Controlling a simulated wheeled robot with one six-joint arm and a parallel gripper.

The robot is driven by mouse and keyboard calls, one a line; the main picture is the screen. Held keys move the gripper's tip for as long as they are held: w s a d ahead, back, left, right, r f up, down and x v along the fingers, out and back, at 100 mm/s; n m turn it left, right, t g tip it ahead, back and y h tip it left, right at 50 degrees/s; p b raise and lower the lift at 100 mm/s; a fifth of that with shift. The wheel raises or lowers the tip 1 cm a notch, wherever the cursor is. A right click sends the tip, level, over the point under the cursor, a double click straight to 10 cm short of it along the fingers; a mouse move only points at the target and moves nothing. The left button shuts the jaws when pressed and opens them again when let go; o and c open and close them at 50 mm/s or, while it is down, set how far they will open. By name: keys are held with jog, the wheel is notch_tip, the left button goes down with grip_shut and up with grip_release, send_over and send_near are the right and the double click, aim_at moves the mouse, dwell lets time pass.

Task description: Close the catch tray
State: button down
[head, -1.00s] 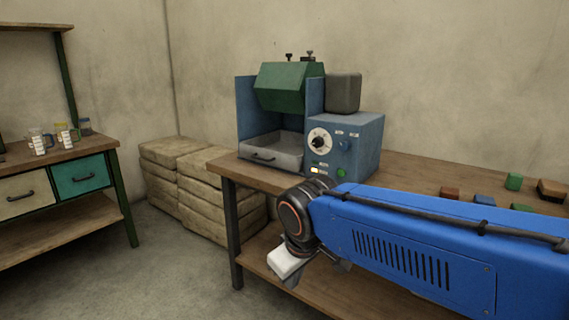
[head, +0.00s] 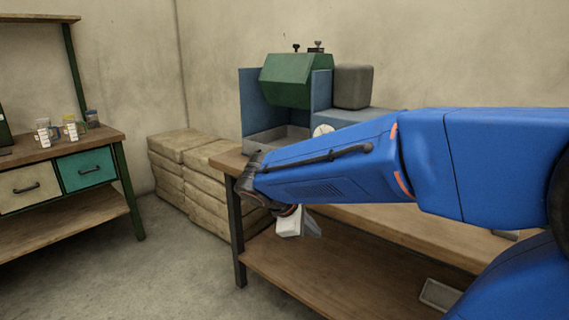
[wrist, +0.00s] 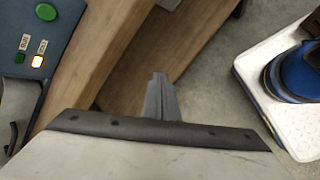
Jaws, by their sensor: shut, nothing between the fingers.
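The grey catch tray (head: 282,137) sits low in the blue machine under its green hood (head: 297,80). In the wrist view part of the grey tray (wrist: 18,106) shows at the left edge, with a dark handle (wrist: 13,138). How far it sticks out is hard to tell. My gripper (head: 314,228) hangs in front of the bench edge, below the bench top. In the wrist view its fingers (wrist: 160,92) are together and empty, apart from the tray and to the right of it.
The wooden bench (head: 330,272) has a lower shelf and a dark leg. The control panel shows a green button (wrist: 46,12) and a lit lamp (wrist: 38,62). Stacked sacks (head: 190,160) stand left of the bench. A drawer table (head: 95,141) is farther left, with clear floor between.

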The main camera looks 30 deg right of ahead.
jog(key=w+a+r+n+t+h, duration=0.25)
jog(key=w+n+h, duration=0.3)
jog(key=w, duration=0.85)
jog(key=w+a+r+n+t+h, duration=0.1)
jog(key=w+r+n+t+h, duration=0.45)
jog(key=w, duration=0.85)
jog(key=w+d+g, duration=0.1)
jog(key=d, duration=0.3)
jog(key=w+d+f+n+g+y, duration=0.1)
jog(key=w+d, duration=0.1)
jog(key=d, duration=0.2)
jog(key=w+d+f, duration=0.1)
jog(key=d, duration=0.4)
jog(key=shift+w+f+n+g+y, duration=0.15)
jog(key=shift+w+n+g+y, duration=0.15)
jog(key=shift+n+g+y, duration=0.1)
jog(key=x, duration=0.3)
jog(key=shift+d, duration=0.3)
jog(key=shift+w+d, duration=0.2)
jog(key=shift+d, duration=0.15)
jog(key=shift+a, duration=0.1)
